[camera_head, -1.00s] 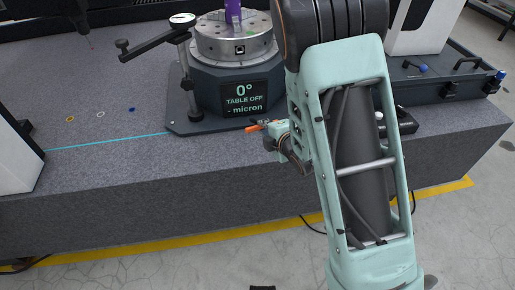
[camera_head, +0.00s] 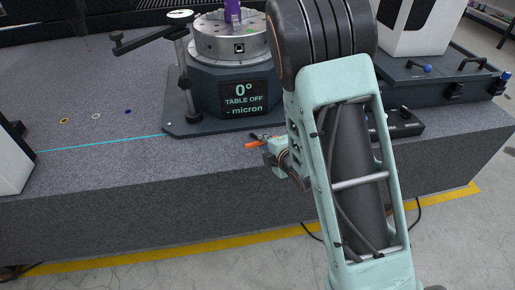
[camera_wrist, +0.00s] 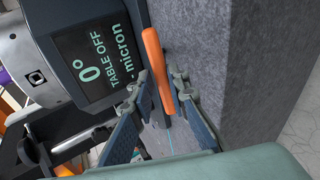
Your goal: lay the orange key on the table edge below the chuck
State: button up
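The orange key (camera_head: 264,143) is at the front edge of the grey granite table (camera_head: 100,185), below the rotary table with the round metal chuck (camera_head: 225,44). In the wrist view the orange key (camera_wrist: 157,68) lies lengthwise between my finger pads, near the granite edge. It looks to be on or very close to the granite. My gripper (camera_wrist: 166,82) has its fingers spread on both sides of the key, with some gap showing. In the head view my gripper (camera_head: 262,138) is partly hidden by my arm.
The display block (camera_head: 246,97) reads 0° and TABLE OFF, just behind the key. A dial indicator stand (camera_head: 184,70) stands left of the chuck. Coloured rings (camera_head: 96,116) lie on the left granite. A dark control box (camera_head: 402,123) sits right of my arm.

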jog(key=shift+o, duration=0.6)
jog(key=shift+s+d+r, duration=0.15)
jog(key=shift+s+r, duration=0.1)
jog(key=p+v, duration=0.2)
jog(key=v, duration=0.5)
jog(key=shift+s, duration=0.2)
notch_tip(320, 180, up, 8)
jog(key=s+d+p, duration=0.1)
jog(key=s+p, duration=0.1)
jog(key=p, duration=1.3)
jog(key=shift+f, duration=0.2)
jog(key=shift+s+d, duration=0.1)
jog(key=shift+d, duration=0.05)
